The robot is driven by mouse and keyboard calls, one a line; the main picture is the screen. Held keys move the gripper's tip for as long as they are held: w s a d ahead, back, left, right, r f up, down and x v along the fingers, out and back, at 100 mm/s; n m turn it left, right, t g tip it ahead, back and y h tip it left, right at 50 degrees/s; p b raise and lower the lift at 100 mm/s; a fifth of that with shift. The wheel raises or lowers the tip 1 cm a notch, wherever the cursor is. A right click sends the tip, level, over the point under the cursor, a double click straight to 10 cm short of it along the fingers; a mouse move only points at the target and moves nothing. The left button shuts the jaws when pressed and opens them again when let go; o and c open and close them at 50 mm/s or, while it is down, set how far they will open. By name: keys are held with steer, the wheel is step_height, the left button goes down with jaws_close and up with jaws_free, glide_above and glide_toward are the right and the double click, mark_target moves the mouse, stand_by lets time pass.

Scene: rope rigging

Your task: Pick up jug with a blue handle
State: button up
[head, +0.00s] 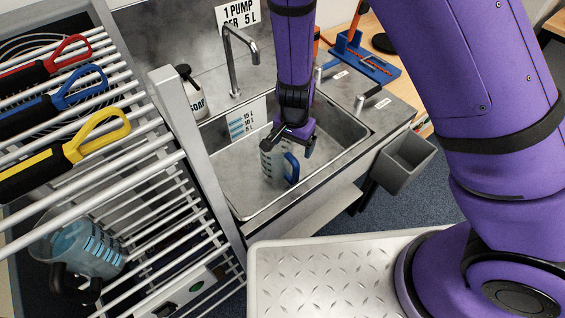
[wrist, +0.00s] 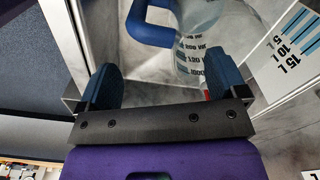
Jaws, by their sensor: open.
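The clear jug (head: 270,160) with a blue handle (head: 292,169) stands upright in the metal sink, with dark scale marks on its side. My gripper (head: 291,139) is above and close to the jug in the head view. In the wrist view, the jug (wrist: 200,35) and its blue handle (wrist: 146,30) lie beyond the fingertips, toward the top. My gripper (wrist: 165,85) is open there, with nothing between its two blue-grey pads. My gripper partly covers the jug's top in the head view.
The sink (head: 240,210) has walls around the jug and a tap (head: 232,65) behind. A soap bottle (head: 191,92) stands at its left. A grey bin (head: 405,162) hangs at right. A barred rack (head: 150,170) fills the left, with another jug (head: 80,248) behind its bars.

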mark_target(282, 162)
steer(key=shift+w+d+f, duration=0.1)
steer(key=shift+f, duration=1.25)
steer(key=shift+d+f, duration=0.1)
steer(key=shift+f, duration=1.2)
jaws_close()
